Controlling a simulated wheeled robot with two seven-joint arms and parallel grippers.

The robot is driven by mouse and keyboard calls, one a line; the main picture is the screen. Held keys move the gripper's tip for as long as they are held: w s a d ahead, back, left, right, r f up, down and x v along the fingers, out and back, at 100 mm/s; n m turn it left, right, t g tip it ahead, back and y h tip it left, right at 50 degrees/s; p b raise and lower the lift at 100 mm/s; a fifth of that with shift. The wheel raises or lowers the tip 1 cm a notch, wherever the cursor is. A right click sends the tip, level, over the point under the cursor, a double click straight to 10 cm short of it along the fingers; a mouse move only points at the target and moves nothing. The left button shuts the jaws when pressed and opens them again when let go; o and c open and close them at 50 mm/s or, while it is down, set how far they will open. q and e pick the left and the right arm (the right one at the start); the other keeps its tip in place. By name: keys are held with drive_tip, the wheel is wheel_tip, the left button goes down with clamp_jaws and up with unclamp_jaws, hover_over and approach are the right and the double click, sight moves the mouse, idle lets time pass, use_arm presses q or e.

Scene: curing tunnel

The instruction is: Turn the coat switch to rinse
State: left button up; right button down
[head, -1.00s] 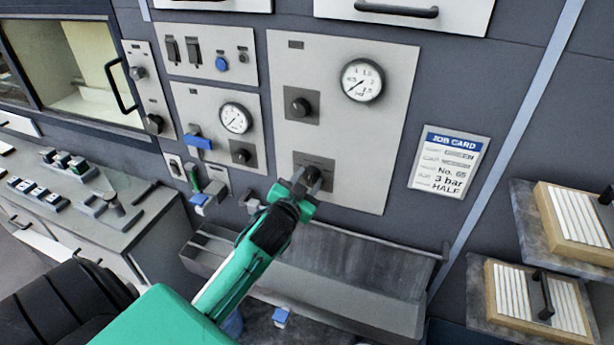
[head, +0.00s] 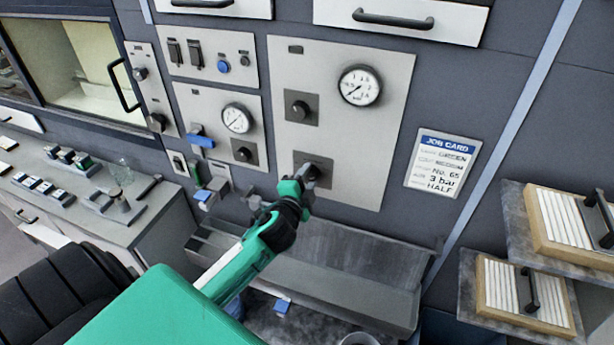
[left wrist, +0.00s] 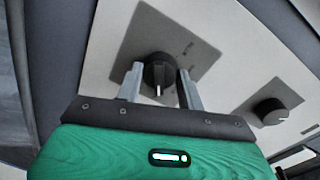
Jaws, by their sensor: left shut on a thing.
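The switch is a dark round knob (head: 314,168) on a grey plate, low on the tall light panel (head: 385,120). My left gripper (head: 308,176) is at this knob and partly covers it in the head view. In the left wrist view the black knob (left wrist: 159,74) sits between the two grey fingers of my left gripper (left wrist: 162,80), which are shut on it. A white pointer mark on the knob faces the bottom of that picture. The lettering on its plate is too small to read. My right gripper is not in view.
A second knob (head: 298,106) and a gauge (head: 360,86) are above the switch. A job card (head: 443,163) hangs to the right, reading No. 65, 3 bar, HALF. A grey trough (head: 330,270) juts out below the panel. Shelves with framed screens (head: 520,297) are at the right.

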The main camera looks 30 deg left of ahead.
use_arm(q)
drive_tip(key=shift+m, duration=0.6)
drive_tip(key=o, duration=1)
drive_tip(key=shift+c, duration=0.2)
drive_tip(key=shift+s+d, duration=0.1)
drive_tip(key=shift+s, duration=0.05)
drive_tip(key=shift+s+f, duration=0.1)
drive_tip(key=shift+s, duration=0.15)
drive_tip(key=b+v, duration=0.5)
drive_tip(key=v, duration=0.8)
